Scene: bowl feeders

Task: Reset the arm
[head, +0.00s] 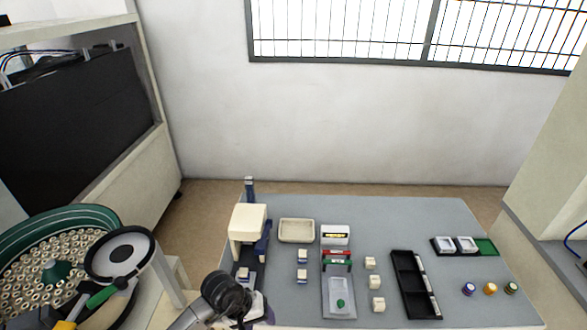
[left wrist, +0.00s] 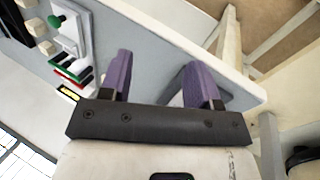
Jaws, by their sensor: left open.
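My left arm (head: 225,296) comes in at the bottom of the head view, low at the table's front left edge. In the left wrist view my left gripper (left wrist: 160,75) has its two purple fingers spread apart with nothing between them. Behind the fingers are the edge of the grey-blue table and the wooden frame beyond it. In the head view the fingertips cannot be made out. My right gripper is in neither view.
The table (head: 400,215) holds a white-and-blue machine (head: 248,228), a cream tray (head: 297,230), several small white blocks, a black divided tray (head: 408,270) and several small coloured jars at the right. A green bowl feeder (head: 90,215) full of small rings stands left. The table's back right is clear.

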